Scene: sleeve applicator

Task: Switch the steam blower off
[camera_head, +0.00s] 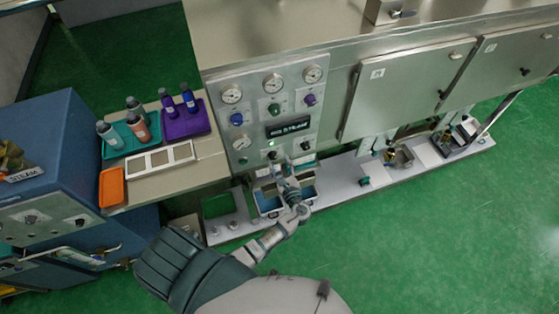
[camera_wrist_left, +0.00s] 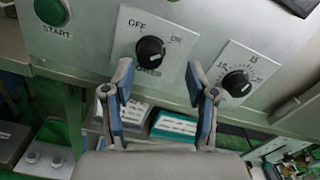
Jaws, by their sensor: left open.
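The blower switch is a black rotary knob (camera_wrist_left: 150,50) on a white plate marked OFF at upper left, ON at upper right and BLOWER below. It also shows low on the steel control panel in the head view (camera_head: 272,155). Which mark the knob points at is too small to tell. My left gripper (camera_wrist_left: 159,69) is open, its two blue-grey fingers apart just below the knob with nothing between them. In the head view my left gripper (camera_head: 283,172) is in front of the panel's lower edge. My right gripper is not in view.
A green START button (camera_wrist_left: 52,10) is left of the knob and a numbered dial (camera_wrist_left: 236,83) is right of it. Gauges (camera_head: 273,83) and a dark display (camera_head: 288,127) sit higher. Bins (camera_head: 268,202) stand below the panel. A side table (camera_head: 160,184) holds bottles.

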